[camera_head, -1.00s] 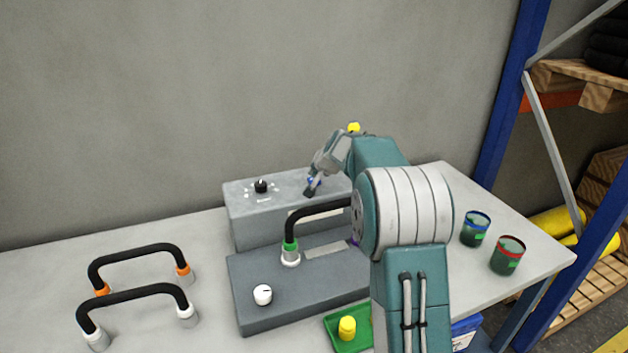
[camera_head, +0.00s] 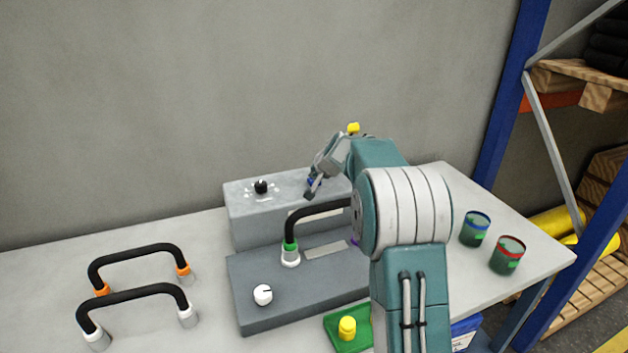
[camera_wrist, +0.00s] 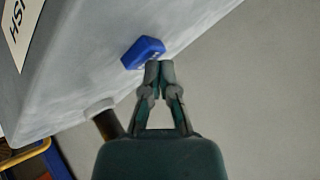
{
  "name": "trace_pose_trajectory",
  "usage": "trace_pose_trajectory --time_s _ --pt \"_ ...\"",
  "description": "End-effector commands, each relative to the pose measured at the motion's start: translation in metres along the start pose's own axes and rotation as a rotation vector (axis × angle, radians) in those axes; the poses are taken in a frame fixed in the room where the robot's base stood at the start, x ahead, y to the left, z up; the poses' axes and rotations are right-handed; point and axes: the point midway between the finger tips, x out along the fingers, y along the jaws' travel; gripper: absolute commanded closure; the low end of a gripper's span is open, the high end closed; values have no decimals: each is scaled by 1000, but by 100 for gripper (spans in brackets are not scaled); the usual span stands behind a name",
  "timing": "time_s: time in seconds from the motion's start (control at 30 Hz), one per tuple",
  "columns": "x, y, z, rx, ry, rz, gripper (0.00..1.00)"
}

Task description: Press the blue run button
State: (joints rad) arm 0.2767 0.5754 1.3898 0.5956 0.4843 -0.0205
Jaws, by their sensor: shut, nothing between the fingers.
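The blue button (camera_wrist: 143,52) is a chunky block on the grey console face in the wrist view. In the head view a bit of blue (camera_head: 311,183) shows beside my fingers on the console (camera_head: 237,208); the rest is hidden behind them. My gripper (camera_head: 311,194) is shut and empty, angled down at the console. In the wrist view its closed fingertips (camera_wrist: 160,68) overlap the button's lower right edge. I cannot tell whether they touch it.
A black knob (camera_head: 261,187) sits on the console, left of my gripper. A black handle (camera_head: 315,208) stands on the dark base (camera_head: 252,270) in front, with a white knob (camera_head: 263,294). Two loose handles (camera_head: 135,250) lie left. Cups (camera_head: 475,228) stand right. The wall is behind.

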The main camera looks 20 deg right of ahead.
Motion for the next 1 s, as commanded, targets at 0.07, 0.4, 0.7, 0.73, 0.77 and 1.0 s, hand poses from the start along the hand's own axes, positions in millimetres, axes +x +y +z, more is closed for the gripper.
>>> trace_pose_trajectory --time_s 0.07,0.4,0.7,0.73,0.77,1.0 --pt "1 1 1 1 -2 1 100" --pt "3 2 3 1 -2 1 100" --pt "2 2 2 0 -2 1 100" --pt "2 1 2 0 -2 1 100" --pt "1 0 1 0 -2 0 100" --pt "-8 -6 -5 0 -1 0 100"
